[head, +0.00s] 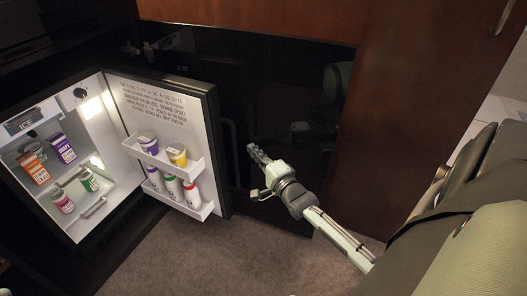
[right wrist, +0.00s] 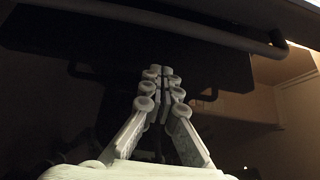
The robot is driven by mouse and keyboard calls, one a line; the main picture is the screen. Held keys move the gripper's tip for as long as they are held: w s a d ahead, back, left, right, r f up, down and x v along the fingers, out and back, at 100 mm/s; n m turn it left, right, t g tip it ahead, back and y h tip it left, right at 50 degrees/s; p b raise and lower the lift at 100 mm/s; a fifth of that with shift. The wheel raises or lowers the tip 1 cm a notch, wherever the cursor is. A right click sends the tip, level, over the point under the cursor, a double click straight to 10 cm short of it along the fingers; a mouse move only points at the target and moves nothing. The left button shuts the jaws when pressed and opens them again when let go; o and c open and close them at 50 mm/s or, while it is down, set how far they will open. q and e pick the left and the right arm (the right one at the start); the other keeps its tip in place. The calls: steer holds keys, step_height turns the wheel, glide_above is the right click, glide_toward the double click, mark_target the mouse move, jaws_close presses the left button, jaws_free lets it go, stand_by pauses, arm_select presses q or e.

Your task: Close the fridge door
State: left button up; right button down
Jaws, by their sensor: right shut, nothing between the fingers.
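The fridge door (head: 165,90) stands wide open in the head view, swung out to the right of the fridge body (head: 45,190). Its white inner face has shelves with several cups and bottles. A dark handle (head: 228,145) shows along the door's outer side. My right gripper (head: 252,148) is to the right of the door, beside its outer side and apart from it, with its fingers shut and empty. In the right wrist view the right gripper's fingers (right wrist: 162,75) meet under a dark bar, with dark surfaces behind.
Inside the fridge are several cartons and jars, such as an orange carton (head: 33,168). A dark glossy panel (head: 270,80) lies behind my right gripper, and a brown wooden panel (head: 410,90) stands to the right. The carpet (head: 200,262) in front is clear.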

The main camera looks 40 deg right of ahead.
arm_select(q)
steer(key=shift+s+a+r, duration=0.1)
steer(key=shift+s+r, duration=0.05)
steer(key=shift+s, duration=0.05)
arm_select(e)
steer(key=shift+s+a, duration=0.2)
steer(key=shift+a, duration=1.7)
arm_select(q)
steer(key=shift+a, duration=0.1)
arm_select(e)
steer(key=shift+a, duration=0.1)
